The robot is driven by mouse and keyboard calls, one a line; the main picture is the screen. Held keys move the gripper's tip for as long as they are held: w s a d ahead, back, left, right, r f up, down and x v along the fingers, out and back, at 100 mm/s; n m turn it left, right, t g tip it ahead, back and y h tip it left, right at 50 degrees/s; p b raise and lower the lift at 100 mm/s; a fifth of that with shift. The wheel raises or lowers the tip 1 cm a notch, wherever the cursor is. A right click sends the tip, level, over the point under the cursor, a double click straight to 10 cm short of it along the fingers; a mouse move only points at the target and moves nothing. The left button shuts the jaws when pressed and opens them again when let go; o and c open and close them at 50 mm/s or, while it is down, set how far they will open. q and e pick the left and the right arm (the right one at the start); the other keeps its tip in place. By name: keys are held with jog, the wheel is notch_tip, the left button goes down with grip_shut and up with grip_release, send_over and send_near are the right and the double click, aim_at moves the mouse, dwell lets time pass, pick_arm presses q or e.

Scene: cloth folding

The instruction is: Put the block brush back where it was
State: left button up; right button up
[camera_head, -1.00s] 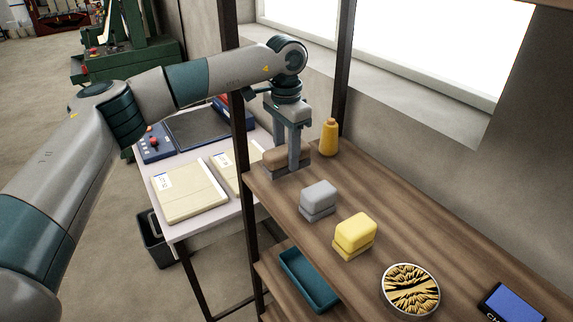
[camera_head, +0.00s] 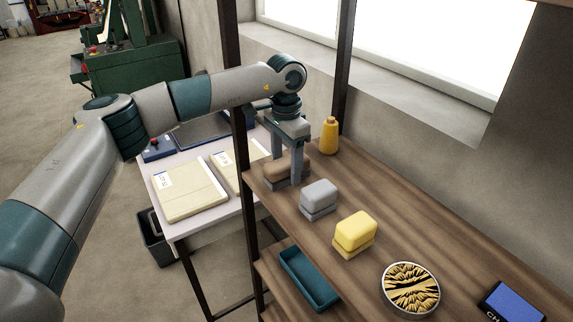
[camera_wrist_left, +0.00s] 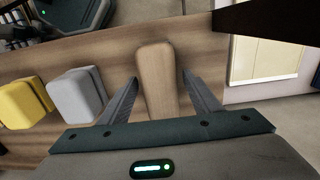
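Three block brushes stand in a row on the wooden shelf: a brown one (camera_head: 284,168) at the far left end, a grey one (camera_head: 319,195) and a yellow one (camera_head: 355,231). My left gripper (camera_head: 284,164) points down at the brown brush, with its fingers apart on either side of it. In the left wrist view the brown brush (camera_wrist_left: 156,82) lies between the two fingertips, with narrow gaps beside it. It rests on the shelf. The fingers partly hide it in the head view. My right gripper is not in view.
A yellow bottle (camera_head: 329,136) stands behind the brown brush. A round patterned tin (camera_head: 411,289) and a blue-screened box (camera_head: 515,303) lie at the right. A dark shelf post (camera_head: 240,130) rises near my left forearm. A teal tray (camera_head: 308,280) is on the lower shelf.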

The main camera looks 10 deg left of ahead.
aim_at(287, 160)
pick_arm(q)
jog(key=shift+r, duration=0.15)
jog(key=shift+r, duration=0.1)
jog(key=shift+r, duration=0.35)
notch_tip(287, 160, up, 4)
jog(key=shift+r, duration=0.25)
notch_tip(287, 160, up, 5)
jog(key=p, duration=0.4)
jog(key=shift+f, duration=0.2)
jog(key=shift+r+p, duration=1)
jog(key=shift+p, duration=0.1)
jog(key=shift+s+a, duration=0.1)
